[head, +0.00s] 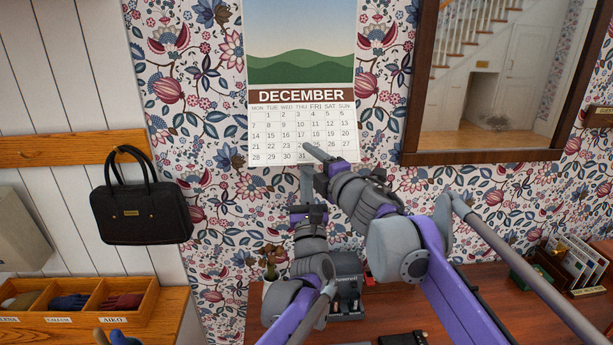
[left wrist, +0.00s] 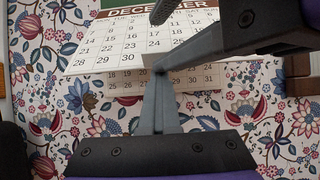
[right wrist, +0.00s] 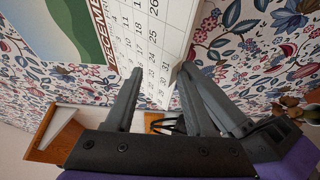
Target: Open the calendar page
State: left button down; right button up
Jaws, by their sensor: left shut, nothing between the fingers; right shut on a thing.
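The wall calendar (head: 300,100) shows a December page below a picture of green hills. In the left wrist view, the front page (left wrist: 108,50) hangs forward of a brownish sheet with more dates (left wrist: 195,78). My right gripper (head: 314,158) is at the page's bottom edge. In the right wrist view, its fingers (right wrist: 160,74) lie on either side of the page's bottom edge (right wrist: 151,55), one over the printed face. My left gripper (head: 307,172) points up just below the page. Its fingers (left wrist: 157,72) are together and empty, their tips near the bottom edge.
A framed mirror (head: 490,157) hangs to the right. A black handbag (head: 142,215) hangs at the left above a wooden tray of gloves (head: 150,300). A desk (head: 480,285) below carries a potted plant (head: 271,262), a dark device (head: 347,285) and a card rack (head: 575,265).

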jog(key=shift+w+d, duration=0.3)
jog(key=shift+d, duration=0.1)
jog(key=shift+s, duration=0.3)
jog(key=v, duration=0.7)
jog(key=s+d+f+m+g+h, duration=0.2)
jog(key=s+d+f+m+h, duration=0.35)
jog(key=f+m, duration=0.3)
jog(key=s+d+f+m+g+h, duration=0.1)
jog(key=s+d+f+m+h, duration=0.3)
jog(key=s+d+f+m, duration=0.35)
jog(key=s+a+f+m+g+y, duration=0.1)
jog(key=s+a+f+m+g, duration=0.1)
jog(key=s+f, duration=0.6)
jog(key=s+a+f+m+g+y, duration=0.1)
jog(key=s+a+f+m+g, duration=0.2)
jog(key=s+f+g, duration=0.3)
jog(key=s+f+m, duration=0.1)
jog(key=s+f, duration=0.2)
jog(key=f, duration=0.3)
jog(key=shift+s+a+f+m, duration=0.2)
jog(key=shift+f+m, duration=0.1)
jog(key=shift+y, duration=0.25)
